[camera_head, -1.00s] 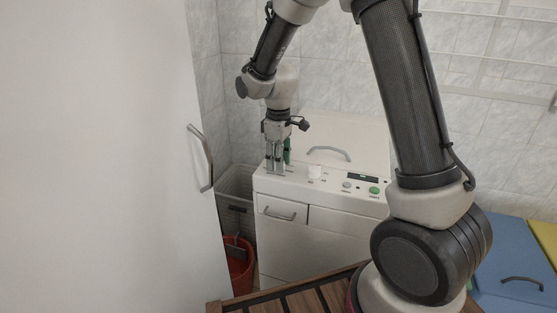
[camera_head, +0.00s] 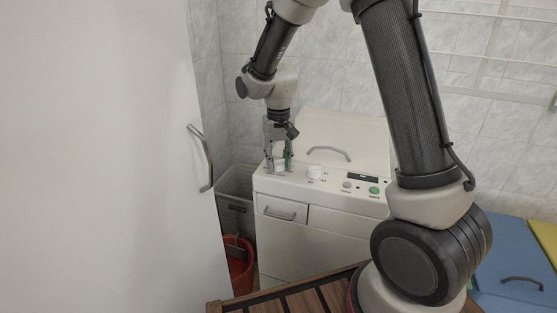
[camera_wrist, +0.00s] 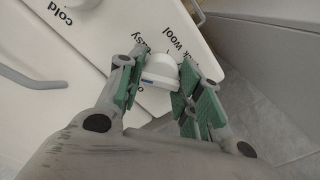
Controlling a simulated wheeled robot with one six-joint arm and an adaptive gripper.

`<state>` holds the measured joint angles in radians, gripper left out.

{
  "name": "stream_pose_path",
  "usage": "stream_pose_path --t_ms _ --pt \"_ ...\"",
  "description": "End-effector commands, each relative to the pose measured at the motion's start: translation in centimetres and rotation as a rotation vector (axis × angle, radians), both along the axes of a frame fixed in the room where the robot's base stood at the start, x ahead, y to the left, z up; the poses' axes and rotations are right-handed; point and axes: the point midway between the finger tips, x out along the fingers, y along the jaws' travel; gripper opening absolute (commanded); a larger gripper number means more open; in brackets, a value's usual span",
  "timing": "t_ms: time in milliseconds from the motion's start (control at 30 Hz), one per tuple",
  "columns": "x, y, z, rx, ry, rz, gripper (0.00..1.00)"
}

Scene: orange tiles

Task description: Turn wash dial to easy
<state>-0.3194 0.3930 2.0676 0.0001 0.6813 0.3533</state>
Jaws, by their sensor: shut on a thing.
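The wash dial (camera_wrist: 160,70) is a white round knob with a small blue mark, seen between my green-padded fingers in the wrist view. My gripper (camera_wrist: 158,86) is shut on it from above. Printed labels lie around the dial: one partly hidden one ending in "asy" (camera_wrist: 139,41), and "wool" (camera_wrist: 184,47) with a partly covered word by it. In the head view, my gripper (camera_head: 279,167) stands at the left end of the white washing machine's panel (camera_head: 298,181). Which label the blue mark lines up with, I cannot tell.
A second white knob (camera_head: 315,172) stands right of my gripper, with "cold" (camera_wrist: 58,13) printed near it. Further right are a display (camera_head: 363,177), a grey button (camera_head: 347,185) and a green button (camera_head: 374,190). The lid handle (camera_head: 329,152) is behind. A white door (camera_head: 100,150) fills the left.

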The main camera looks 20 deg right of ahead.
Motion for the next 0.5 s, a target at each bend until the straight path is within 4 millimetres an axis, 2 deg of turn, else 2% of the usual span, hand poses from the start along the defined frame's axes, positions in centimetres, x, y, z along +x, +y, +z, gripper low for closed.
stream_pose_path --t_ms 500 --pt "0.05 0.00 0.05 0.001 -0.001 -0.474 0.11"
